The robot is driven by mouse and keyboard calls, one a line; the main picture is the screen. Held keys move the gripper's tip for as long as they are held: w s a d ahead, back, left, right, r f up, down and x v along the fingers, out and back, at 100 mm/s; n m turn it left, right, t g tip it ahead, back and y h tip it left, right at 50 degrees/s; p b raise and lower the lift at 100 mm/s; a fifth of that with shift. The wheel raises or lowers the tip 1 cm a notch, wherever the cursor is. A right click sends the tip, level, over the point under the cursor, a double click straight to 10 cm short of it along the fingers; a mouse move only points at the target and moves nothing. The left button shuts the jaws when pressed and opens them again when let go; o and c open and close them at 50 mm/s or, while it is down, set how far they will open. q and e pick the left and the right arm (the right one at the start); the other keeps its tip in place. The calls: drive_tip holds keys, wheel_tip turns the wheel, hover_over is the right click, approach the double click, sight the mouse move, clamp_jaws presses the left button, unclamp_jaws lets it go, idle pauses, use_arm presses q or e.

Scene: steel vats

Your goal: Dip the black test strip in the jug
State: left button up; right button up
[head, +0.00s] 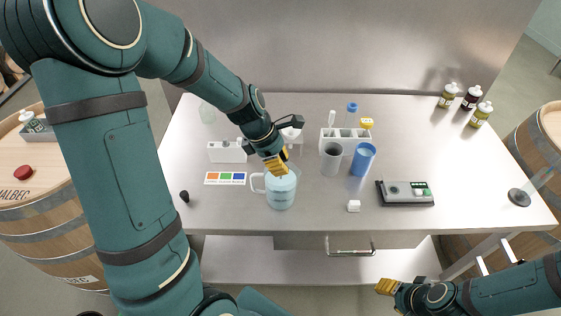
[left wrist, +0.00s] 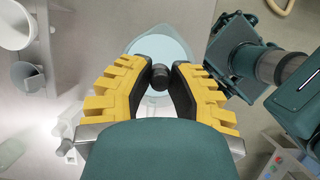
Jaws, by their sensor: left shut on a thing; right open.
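The clear jug (head: 281,195) with pale blue liquid stands near the front middle of the table, its handle to the left. My left gripper (head: 276,166) is over the jug's mouth, pointing down. In the left wrist view, my left gripper (left wrist: 160,84) is shut on the black test strip (left wrist: 160,75), of which only a dark rounded end shows between the fingers. The jug's pale blue liquid (left wrist: 174,42) lies behind it; whether the strip touches it I cannot tell. My right gripper (head: 388,287) is open and empty, low in front of the table.
A colour chart (head: 225,178) lies left of the jug. A grey cup (head: 331,160) and a blue cup (head: 363,161) stand close on its right, before a white rack (head: 343,134). A white cube (head: 354,206) and a grey meter (head: 405,193) are further right.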

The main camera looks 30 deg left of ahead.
use_arm(q)
drive_tip(key=shift+r+p, duration=0.3)
wheel_tip(320, 180, up, 2)
drive_tip(key=p, duration=0.2)
drive_tip(key=shift+r+p, duration=0.25)
drive_tip(key=shift+p, duration=0.05)
wheel_tip(320, 180, up, 3)
drive_tip(key=p, duration=0.3)
drive_tip(key=shift+r, duration=1.3)
